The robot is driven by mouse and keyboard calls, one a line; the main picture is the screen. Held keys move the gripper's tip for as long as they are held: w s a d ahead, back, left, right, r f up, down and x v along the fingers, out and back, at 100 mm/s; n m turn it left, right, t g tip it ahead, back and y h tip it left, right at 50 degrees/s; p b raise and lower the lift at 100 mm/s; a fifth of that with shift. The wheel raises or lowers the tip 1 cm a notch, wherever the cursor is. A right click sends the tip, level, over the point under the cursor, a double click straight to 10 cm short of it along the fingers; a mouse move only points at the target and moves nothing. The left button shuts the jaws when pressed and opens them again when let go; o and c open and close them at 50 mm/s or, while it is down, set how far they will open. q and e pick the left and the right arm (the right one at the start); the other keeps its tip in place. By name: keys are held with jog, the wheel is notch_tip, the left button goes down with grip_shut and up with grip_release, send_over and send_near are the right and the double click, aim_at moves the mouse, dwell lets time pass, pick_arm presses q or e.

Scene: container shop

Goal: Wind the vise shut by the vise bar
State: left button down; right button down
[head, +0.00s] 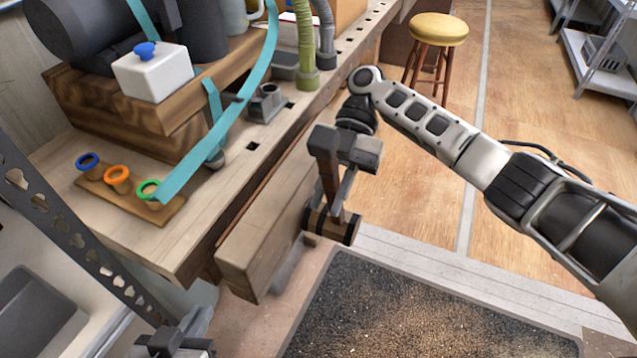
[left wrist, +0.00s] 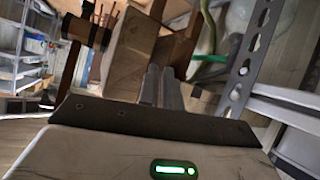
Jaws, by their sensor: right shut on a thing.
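The vise's wooden jaw (head: 262,245) stands out from the front of the workbench, with a gap between it and the bench edge. A dark, banded hub (head: 332,225) sits at its outer face, and the brown vise bar (head: 325,165) rises from it, slightly tilted. My right gripper (head: 343,150) is shut on the bar near its upper end. My left gripper (head: 178,342) is low at the bottom edge, apart from the vise. In the left wrist view its fingers (left wrist: 161,88) are together and empty. The hub (left wrist: 85,32) also shows there.
The bench (head: 140,225) carries a plank with coloured rings (head: 118,178), a white box (head: 153,72) and a teal strap (head: 215,135). A perforated metal upright (head: 70,235) stands at left. A dark speckled mat (head: 400,310) lies below; a stool (head: 438,30) stands behind.

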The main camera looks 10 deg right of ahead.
aim_at(319, 150)
jog(key=shift+s+d, duration=0.1)
jog(key=shift+d, duration=0.1)
jog(key=shift+f, duration=0.1)
pick_arm(q)
jog(key=w+d+r+m+g+h, duration=0.1)
jog(key=d+r+m+g+h, duration=0.25)
jog(key=r+m+h, duration=0.95)
jog(key=w+d+r+m+g+h, duration=0.25)
jog(key=r+m+g, duration=0.35)
jog(key=m, duration=1.6)
jog(key=shift+t+h, duration=0.35)
jog(key=shift+w+a+r+x, duration=0.1)
jog(key=shift+w+r+x, duration=0.25)
jog(key=shift+x, duration=1.65)
jog(key=shift+w+a+r+x, duration=0.2)
jog(key=shift+r+x, duration=0.2)
jog(key=shift+x, duration=1.6)
jog(key=shift+w+a+r+x, duration=0.1)
jog(key=shift+w+r+x, duration=0.25)
jog(key=shift+x, duration=1.65)
jog(key=shift+d+r, duration=0.1)
